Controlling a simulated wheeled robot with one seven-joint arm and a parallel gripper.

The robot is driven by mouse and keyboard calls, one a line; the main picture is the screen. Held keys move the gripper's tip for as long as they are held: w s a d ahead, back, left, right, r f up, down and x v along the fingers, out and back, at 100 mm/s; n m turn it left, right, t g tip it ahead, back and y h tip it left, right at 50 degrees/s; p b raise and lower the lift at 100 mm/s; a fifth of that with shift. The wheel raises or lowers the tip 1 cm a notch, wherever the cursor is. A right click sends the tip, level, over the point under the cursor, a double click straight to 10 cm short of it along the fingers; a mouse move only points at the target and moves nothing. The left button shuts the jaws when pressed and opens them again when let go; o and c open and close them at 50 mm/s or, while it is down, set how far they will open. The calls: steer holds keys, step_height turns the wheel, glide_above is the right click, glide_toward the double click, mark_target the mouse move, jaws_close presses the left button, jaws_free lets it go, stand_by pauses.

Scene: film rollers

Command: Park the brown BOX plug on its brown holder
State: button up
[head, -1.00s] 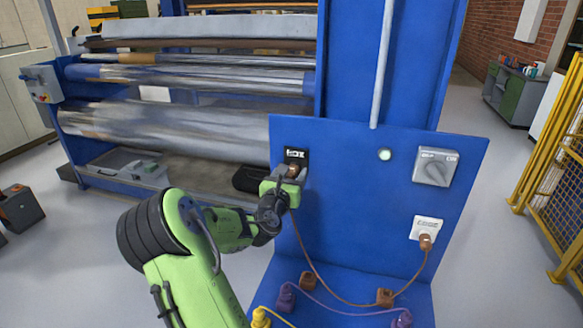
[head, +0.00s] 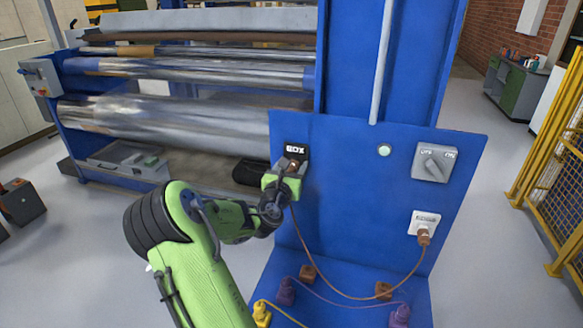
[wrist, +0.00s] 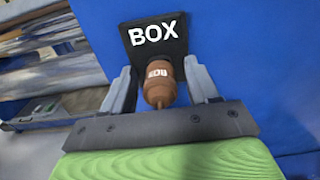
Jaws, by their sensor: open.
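The brown BOX plug (wrist: 159,88) sits in the black BOX socket (wrist: 153,38) on the upright blue panel. It also shows in the head view (head: 293,166). My gripper (wrist: 159,75) is open, with one finger on each side of the plug and a small gap at each side. In the head view my gripper (head: 284,180) is close against the panel below the BOX label. Two brown holders stand on the blue base shelf, one at the left (head: 307,272) and one at the right (head: 383,290). I cannot tell which belongs to the BOX plug.
A brown cable (head: 320,276) hangs from the BOX plug to another brown plug (head: 423,237) in a white socket (head: 424,220). Purple holders (head: 285,291) and a yellow one (head: 262,313) share the shelf. A rotary switch (head: 435,163) is at the panel's upper right.

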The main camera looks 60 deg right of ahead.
stand_by(0.8)
jaws_close()
steer(key=shift+a+f, duration=0.15)
steer(key=shift+s+a, duration=0.1)
steer(key=shift+a, duration=0.5)
steer(key=shift+s+a+b, duration=0.2)
steer(key=shift+a+b, duration=0.15)
steer(key=shift+a, duration=0.8)
steer(key=shift+s+a+b, duration=0.2)
steer(key=shift+a+b, duration=0.1)
steer(key=shift+a, duration=0.8)
